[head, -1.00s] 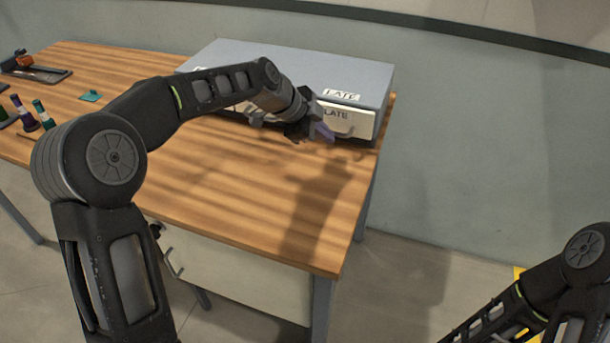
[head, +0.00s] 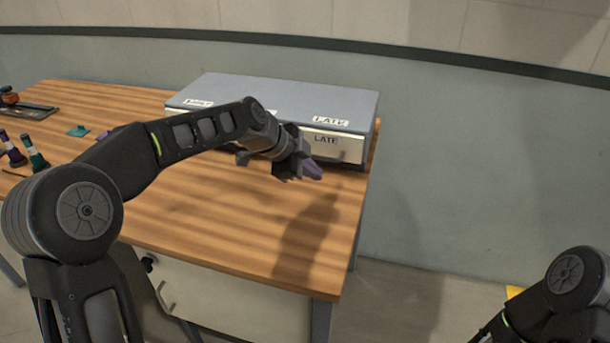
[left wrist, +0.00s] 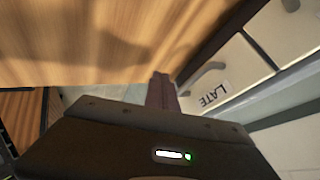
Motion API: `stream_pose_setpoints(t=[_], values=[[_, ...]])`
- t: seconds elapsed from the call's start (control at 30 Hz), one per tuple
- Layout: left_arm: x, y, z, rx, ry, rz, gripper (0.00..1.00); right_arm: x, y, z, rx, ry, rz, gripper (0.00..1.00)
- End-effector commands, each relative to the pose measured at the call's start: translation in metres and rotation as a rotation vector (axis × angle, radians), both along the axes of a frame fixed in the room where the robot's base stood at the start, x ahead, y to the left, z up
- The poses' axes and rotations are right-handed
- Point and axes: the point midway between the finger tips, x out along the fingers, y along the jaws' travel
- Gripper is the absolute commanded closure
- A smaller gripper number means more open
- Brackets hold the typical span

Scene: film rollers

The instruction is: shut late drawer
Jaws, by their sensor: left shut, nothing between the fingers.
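The late drawer (head: 352,150) has a pale front labelled LATE and a handle. It sits at the right end of the grey cabinet (head: 290,97) on the wooden table. In the left wrist view its front (left wrist: 228,75) looks about level with the neighbouring front; I cannot tell whether a small gap is left. My left gripper (head: 313,172) is shut and empty, its purple fingers in front of the drawer, apparently apart from it. The fingers also show in the left wrist view (left wrist: 161,92). My right gripper is out of view; only its arm shows.
The wooden table (head: 230,215) is clear in front of the cabinet. At the left lie a teal piece (head: 78,130), a dark tray (head: 30,110) and upright rollers (head: 33,152). A wall stands behind. Another drawer front (left wrist: 290,20) adjoins the late drawer.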

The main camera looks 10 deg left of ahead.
Motion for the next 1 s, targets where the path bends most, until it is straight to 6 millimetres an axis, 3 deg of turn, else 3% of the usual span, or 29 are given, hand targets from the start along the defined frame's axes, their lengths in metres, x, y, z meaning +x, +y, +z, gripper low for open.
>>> stream_pose_setpoints(t=[0.3, 0.5, 1.0], values=[[-0.031, 0.029, 0.051, 0.002, -0.001, 0.002, 1.0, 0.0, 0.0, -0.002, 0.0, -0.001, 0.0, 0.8], [-0.045, 0.041, 0.071, 0.002, 0.002, -0.001, 1.0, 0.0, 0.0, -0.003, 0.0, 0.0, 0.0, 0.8], [-0.048, 0.043, 0.075, 0.001, 0.004, -0.001, 1.0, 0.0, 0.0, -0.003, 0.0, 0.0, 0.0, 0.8]])
